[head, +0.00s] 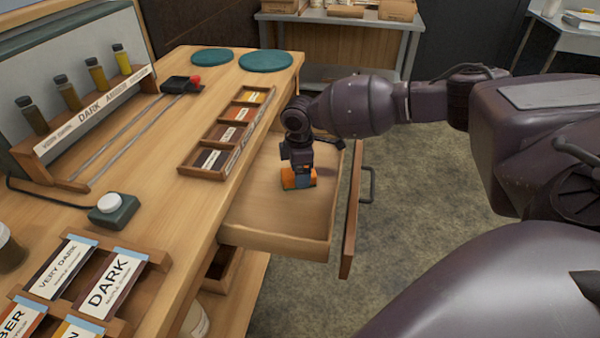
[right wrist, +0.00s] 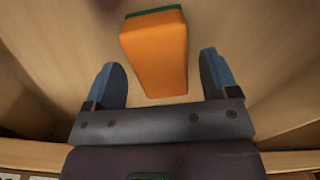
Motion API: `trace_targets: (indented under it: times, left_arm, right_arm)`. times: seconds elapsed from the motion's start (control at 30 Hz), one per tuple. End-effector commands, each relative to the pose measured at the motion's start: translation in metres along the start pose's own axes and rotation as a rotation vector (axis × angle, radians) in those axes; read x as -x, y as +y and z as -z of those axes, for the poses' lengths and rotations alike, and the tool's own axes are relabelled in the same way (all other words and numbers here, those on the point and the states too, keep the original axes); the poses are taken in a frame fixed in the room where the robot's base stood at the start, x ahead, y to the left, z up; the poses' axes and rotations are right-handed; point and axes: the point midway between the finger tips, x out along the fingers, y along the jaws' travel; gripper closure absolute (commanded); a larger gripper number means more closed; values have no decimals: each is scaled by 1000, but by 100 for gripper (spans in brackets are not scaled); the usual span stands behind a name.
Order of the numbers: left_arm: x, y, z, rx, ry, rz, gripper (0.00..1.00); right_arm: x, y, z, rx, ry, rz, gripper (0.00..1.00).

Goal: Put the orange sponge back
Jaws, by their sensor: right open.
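The orange sponge (head: 287,181) lies in the open wooden drawer (head: 275,240) under the worktop. In the right wrist view the sponge (right wrist: 157,55) shows a green edge and lies on the pale drawer floor, between and beyond the fingertips. My right gripper (head: 299,180) reaches down into the drawer over the sponge. In the right wrist view its two blue fingers (right wrist: 162,80) are spread apart, with nothing clamped between them. Part of the sponge is hidden behind the gripper in the head view. My left gripper is in neither view.
The drawer front with its handle (head: 367,185) stands out to the right. A label tray (head: 190,170) sits on the worktop beside the drawer. Two green discs (head: 265,61) lie at the back. The drawer floor in front of the gripper is clear.

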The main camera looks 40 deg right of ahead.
Motion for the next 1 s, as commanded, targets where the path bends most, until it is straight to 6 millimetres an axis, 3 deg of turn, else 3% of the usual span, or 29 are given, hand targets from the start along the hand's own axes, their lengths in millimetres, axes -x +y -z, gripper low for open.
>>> trace_targets:
  times: [0.03, 0.2, 0.5, 0.7, 1.0]
  left_arm:
    - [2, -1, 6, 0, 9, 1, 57]
    - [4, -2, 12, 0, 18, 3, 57]
    - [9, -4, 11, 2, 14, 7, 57]
    - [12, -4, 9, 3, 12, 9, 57]
    - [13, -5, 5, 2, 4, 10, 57]
  right_arm:
    - [14, 1, 0, 0, 3, -6, 20]
    - [48, 1, 0, 1, 4, -7, 20]
    - [94, 0, 0, 1, 1, -4, 20]
    - [105, 0, 0, 1, 0, -1, 20]
    - [106, 0, 0, 1, 0, 0, 20]
